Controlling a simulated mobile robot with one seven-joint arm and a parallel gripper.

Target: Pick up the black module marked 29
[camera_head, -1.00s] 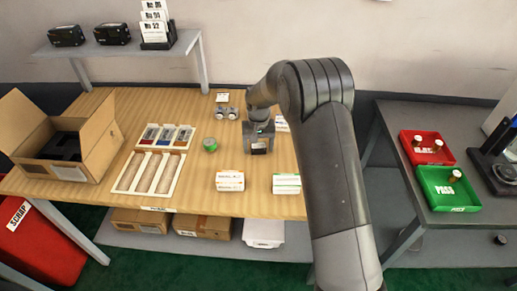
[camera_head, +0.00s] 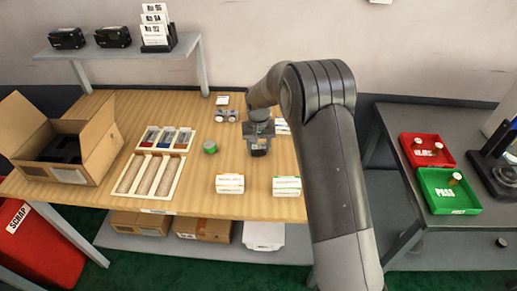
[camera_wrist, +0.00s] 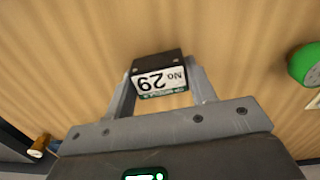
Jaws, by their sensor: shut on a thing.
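The black module marked 29 (camera_wrist: 158,62) is between my gripper's two fingers in the wrist view. Its white label reads "No 29" upside down there, with a green strip along its edge. My gripper (camera_wrist: 160,88) is shut on the module, one finger on each side. In the head view my gripper (camera_head: 259,138) is over the middle of the wooden table (camera_head: 200,108), with the dark module (camera_head: 259,151) below it. I cannot tell exactly how far the module is above the table.
A green round item (camera_head: 210,146) stands to the left of my gripper. White boxes (camera_head: 230,183) and (camera_head: 287,186) lie in front. An open carton (camera_head: 100,150) and a compartment tray (camera_head: 183,160) are at left. Red (camera_head: 447,158) and green trays (camera_head: 478,207) are on the right table.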

